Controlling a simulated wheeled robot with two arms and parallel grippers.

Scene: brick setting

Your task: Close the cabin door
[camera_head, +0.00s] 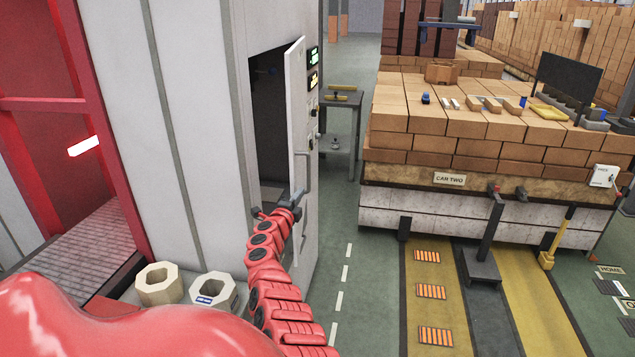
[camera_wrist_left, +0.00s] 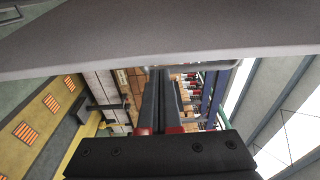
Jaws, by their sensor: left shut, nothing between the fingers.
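The cabin door (camera_head: 295,100) is a narrow pale panel in the head view, standing open beside the dark doorway (camera_head: 268,125) of the light grey cabin (camera_head: 215,60). A grey bar handle (camera_head: 307,165) runs upright on its right-hand face. My left gripper (camera_head: 292,199) is shut and empty near the door's lower part, just below the handle; I cannot tell if it touches the door. In the left wrist view its closed fingers (camera_wrist_left: 162,95) point away, and a broad grey surface crosses the top. My right gripper is not in view.
Two pale octagonal blocks (camera_head: 158,284) stand at the cabin's foot. A small grey stand (camera_head: 343,130) is behind the door. A large brick stack on a car (camera_head: 445,220) is to the right. Green floor (camera_head: 365,290) lies between the cabin and the car.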

